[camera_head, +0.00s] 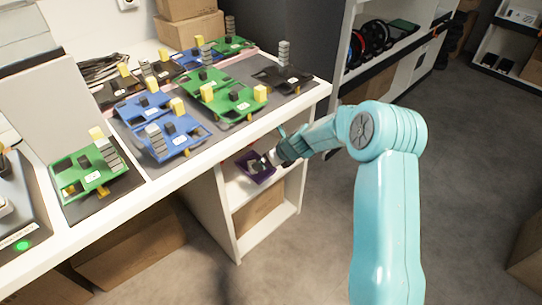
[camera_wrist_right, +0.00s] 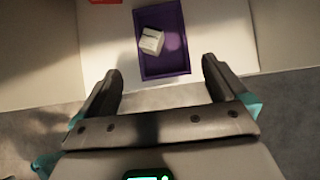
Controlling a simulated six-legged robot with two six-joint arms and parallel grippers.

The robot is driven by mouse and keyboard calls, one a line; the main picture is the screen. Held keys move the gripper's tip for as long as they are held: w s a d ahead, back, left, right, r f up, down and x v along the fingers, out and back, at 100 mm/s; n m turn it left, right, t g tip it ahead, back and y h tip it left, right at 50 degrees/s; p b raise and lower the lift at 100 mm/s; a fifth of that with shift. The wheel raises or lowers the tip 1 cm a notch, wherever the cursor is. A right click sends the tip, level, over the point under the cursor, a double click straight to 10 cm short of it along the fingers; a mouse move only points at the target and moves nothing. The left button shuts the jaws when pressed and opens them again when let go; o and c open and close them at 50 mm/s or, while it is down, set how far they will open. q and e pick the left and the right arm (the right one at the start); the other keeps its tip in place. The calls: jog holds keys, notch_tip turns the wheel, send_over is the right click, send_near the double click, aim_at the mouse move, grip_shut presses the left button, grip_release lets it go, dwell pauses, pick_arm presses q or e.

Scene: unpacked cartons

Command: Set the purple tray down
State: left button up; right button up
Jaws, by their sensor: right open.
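The purple tray (camera_head: 248,172) sits on the white shelf (camera_head: 238,192) under the workbench, in front of my right gripper (camera_head: 272,157). In the right wrist view the purple tray (camera_wrist_right: 167,70) lies flat on the pale shelf board, with a small white box (camera_wrist_right: 151,41) inside it. My right gripper (camera_wrist_right: 162,69) is open, its two fingers apart on either side of the tray's near end. No finger clearly touches the tray. My left gripper is not in view.
A cardboard box (camera_head: 258,212) stands on the lower shelf. A red object (camera_wrist_right: 105,2) shows behind the tray. Open grey floor (camera_head: 460,180) lies at right.

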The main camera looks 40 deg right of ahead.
jog(key=s+a+f+n+g+y, duration=0.1)
jog(key=s+a+f+n+g, duration=0.1)
jog(key=s+a+f+n, duration=0.5)
jog(key=s+a+f+n+g+y, duration=0.1)
jog(key=s+a+f+n+g, duration=0.1)
jog(key=s+a+f+n, duration=0.55)
jog(key=s+a+f+n+g+y, duration=0.1)
jog(key=s+a+n+g, duration=0.2)
jog(key=s+a+n, duration=1.4)
notch_tip(320, 180, up, 27)
jog(key=w+d+n+p, duration=0.1)
jog(key=w+d+p, duration=0.1)
jog(key=p, duration=2.5)
jog(key=shift+w+d+n, duration=0.15)
jog(key=shift+w+n, duration=0.2)
jog(key=shift+w, duration=0.05)
